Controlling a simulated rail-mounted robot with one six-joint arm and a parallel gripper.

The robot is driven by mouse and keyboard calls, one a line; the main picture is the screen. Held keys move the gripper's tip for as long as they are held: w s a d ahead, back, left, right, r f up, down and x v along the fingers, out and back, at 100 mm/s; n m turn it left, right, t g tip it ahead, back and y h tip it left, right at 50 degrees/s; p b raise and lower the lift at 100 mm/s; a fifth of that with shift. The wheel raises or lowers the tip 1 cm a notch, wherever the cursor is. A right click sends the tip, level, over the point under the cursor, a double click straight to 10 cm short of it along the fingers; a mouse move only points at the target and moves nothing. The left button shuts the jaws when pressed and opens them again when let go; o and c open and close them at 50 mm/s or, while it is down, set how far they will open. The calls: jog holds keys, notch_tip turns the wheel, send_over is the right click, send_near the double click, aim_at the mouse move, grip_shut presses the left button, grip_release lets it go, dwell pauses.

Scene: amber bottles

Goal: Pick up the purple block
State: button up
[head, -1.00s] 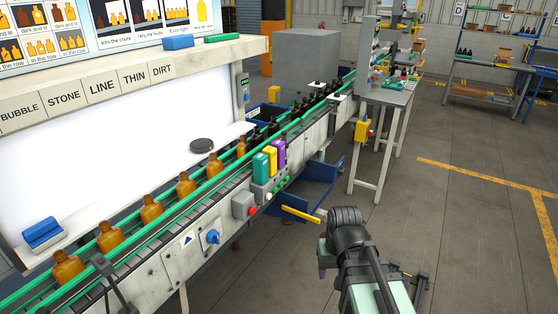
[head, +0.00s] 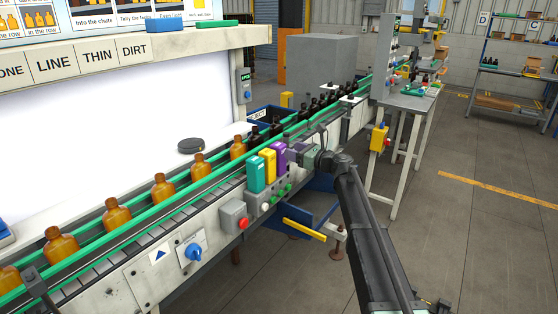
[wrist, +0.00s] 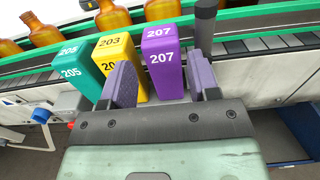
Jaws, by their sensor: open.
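The purple block (wrist: 161,62), numbered 207, stands upright at the right end of a row of three on the conveyor's front side. It also shows in the head view (head: 278,152). My gripper (wrist: 162,66) is open in the wrist view, with one purple-padded finger to the left of the purple block and one to its right. Gaps show on both sides, and the lower part of the block is partly hidden by my gripper. In the head view my gripper (head: 302,156) is just right of the block.
A yellow block (wrist: 117,60) numbered 203 stands just left, partly behind my left finger. A teal block (wrist: 75,72) numbered 205 is farther left. Amber bottles (head: 163,187) stand on the conveyor behind. A dark post (wrist: 205,25) rises behind my right finger.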

aim_at(278, 144)
jog(key=x, duration=0.7)
jog(key=shift+w+a+f, duration=0.1)
jog(key=shift+f, duration=0.05)
jog(key=c, duration=0.9)
